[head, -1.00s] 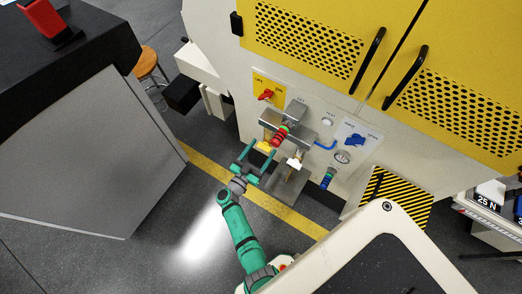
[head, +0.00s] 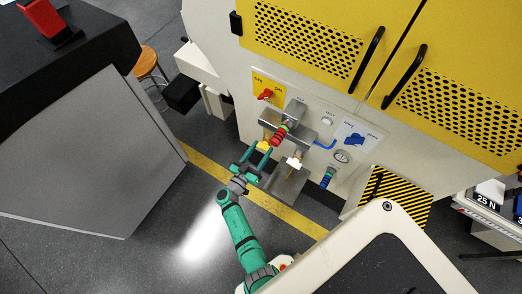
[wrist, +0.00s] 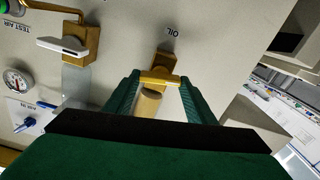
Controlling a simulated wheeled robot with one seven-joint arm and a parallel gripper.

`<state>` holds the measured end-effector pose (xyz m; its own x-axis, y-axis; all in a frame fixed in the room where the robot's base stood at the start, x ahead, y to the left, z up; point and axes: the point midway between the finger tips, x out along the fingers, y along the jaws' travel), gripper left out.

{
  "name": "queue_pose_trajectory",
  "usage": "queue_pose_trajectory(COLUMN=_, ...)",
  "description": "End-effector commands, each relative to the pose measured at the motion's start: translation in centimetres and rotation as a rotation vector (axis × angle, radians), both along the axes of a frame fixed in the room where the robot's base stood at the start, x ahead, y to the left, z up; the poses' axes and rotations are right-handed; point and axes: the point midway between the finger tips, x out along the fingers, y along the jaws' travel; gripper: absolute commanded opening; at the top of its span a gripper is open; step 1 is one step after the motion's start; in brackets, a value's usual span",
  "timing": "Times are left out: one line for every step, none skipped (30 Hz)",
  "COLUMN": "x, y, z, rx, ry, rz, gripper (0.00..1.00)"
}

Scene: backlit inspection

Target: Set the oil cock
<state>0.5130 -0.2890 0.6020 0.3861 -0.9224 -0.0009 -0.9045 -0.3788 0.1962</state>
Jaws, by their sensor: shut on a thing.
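The oil cock (wrist: 160,78), brass-yellow, sits on the machine's pale panel below the printed word OIL. In the head view its yellow part (head: 263,146) shows at my fingertips. My gripper (wrist: 160,88) has one green finger on each side of the cock's yellow lever and is shut on it. The lever lies crosswise between the fingertips in the wrist view. The lower part of the cock is partly hidden by my gripper's palm. My gripper also shows in the head view (head: 262,148).
A test-air cock with a white lever (wrist: 68,46) is beside the oil cock. A gauge (wrist: 18,82) and blue knob (wrist: 28,124) are on the same panel. Red (head: 279,136) and blue (head: 328,177) couplings stick out nearby. A black-topped cabinet (head: 80,150) stands left.

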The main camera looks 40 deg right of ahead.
Motion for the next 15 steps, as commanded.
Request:
queue_pose_trajectory(x=-0.22, y=-0.26, z=0.06, rx=-0.017, ry=0.033, rz=-0.009, gripper=0.28)
queue_pose_trajectory(x=-0.22, y=-0.24, z=0.06, rx=-0.027, ry=0.058, rz=-0.009, gripper=0.28)
queue_pose_trajectory(x=-0.2, y=-0.23, z=0.05, rx=-0.041, ry=0.092, rz=-0.009, gripper=0.28)
queue_pose_trajectory(x=-0.19, y=-0.22, z=0.05, rx=-0.051, ry=0.118, rz=-0.009, gripper=0.28)
queue_pose_trajectory(x=-0.19, y=-0.22, z=0.04, rx=-0.063, ry=0.145, rz=-0.009, gripper=0.28)
queue_pose_trajectory(x=-0.18, y=-0.22, z=0.04, rx=-0.077, ry=0.179, rz=-0.009, gripper=0.28)
queue_pose_trajectory(x=-0.18, y=-0.22, z=0.03, rx=-0.088, ry=0.206, rz=-0.009, gripper=0.28)
queue_pose_trajectory(x=-0.18, y=-0.23, z=0.03, rx=-0.099, ry=0.232, rz=-0.01, gripper=0.28)
queue_pose_trajectory(x=-0.18, y=-0.25, z=0.02, rx=-0.112, ry=0.265, rz=-0.01, gripper=0.28)
queue_pose_trajectory(x=-0.18, y=-0.26, z=0.01, rx=-0.123, ry=0.291, rz=-0.01, gripper=0.28)
queue_pose_trajectory(x=-0.17, y=-0.27, z=0.0, rx=-0.133, ry=0.316, rz=-0.01, gripper=0.28)
queue_pose_trajectory(x=-0.17, y=-0.29, z=-0.01, rx=-0.146, ry=0.349, rz=-0.011, gripper=0.28)
queue_pose_trajectory(x=-0.16, y=-0.3, z=-0.01, rx=-0.156, ry=0.372, rz=-0.011, gripper=0.28)
queue_pose_trajectory(x=-0.15, y=-0.3, z=-0.02, rx=-0.165, ry=0.395, rz=-0.011, gripper=0.28)
queue_pose_trajectory(x=-0.14, y=-0.3, z=-0.02, rx=-0.177, ry=0.423, rz=-0.011, gripper=0.28)
